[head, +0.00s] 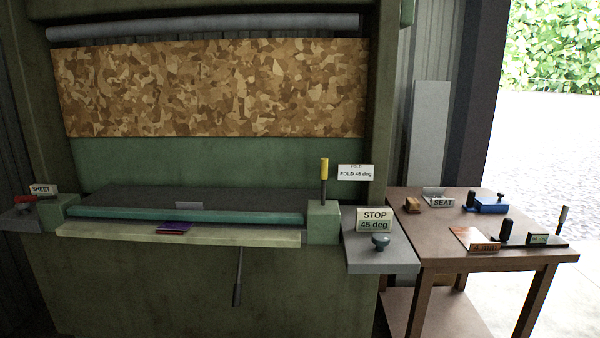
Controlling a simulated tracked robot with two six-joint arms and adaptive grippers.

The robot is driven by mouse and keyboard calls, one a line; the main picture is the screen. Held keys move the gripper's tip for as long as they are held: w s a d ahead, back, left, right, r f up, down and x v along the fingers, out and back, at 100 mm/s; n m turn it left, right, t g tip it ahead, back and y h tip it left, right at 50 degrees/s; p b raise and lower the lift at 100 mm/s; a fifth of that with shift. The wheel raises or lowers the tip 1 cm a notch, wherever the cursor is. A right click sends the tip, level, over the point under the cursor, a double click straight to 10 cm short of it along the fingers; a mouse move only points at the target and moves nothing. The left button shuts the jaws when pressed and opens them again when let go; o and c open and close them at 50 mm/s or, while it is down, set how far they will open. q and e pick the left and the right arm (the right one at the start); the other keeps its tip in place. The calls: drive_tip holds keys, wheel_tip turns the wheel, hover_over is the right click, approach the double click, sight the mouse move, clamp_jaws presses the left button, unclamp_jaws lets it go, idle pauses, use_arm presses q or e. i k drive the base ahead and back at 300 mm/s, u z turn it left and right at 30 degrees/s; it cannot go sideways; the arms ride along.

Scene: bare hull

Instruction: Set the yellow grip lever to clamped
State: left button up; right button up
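The yellow grip lever (324,169) stands upright at the right end of the green machine. Its dark shaft rises from a green block (323,222). Which setting the lever is at cannot be told from its pose alone. A white sign (356,173) reading "FOLD 45 deg" is just right of the lever. Neither of my grippers is in view.
A dark handle (238,278) hangs below the pale front ledge (100,231). A grey shelf (385,255) holds a "STOP 45 deg" sign (375,221) and a dark knob (381,241). A brown table (440,237) with small tools stands at right.

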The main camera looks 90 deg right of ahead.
sight(324, 161)
drive_tip(key=u, duration=1)
drive_tip(key=i, duration=0.15)
drive_tip(key=z, duration=2.7)
drive_tip(key=i, duration=0.3)
drive_tip(key=z, duration=1.65)
drive_tip(key=k, duration=0.6)
drive_tip(key=z, duration=0.5)
drive_tip(key=i, duration=1.55)
drive_tip(key=u, duration=0.45)
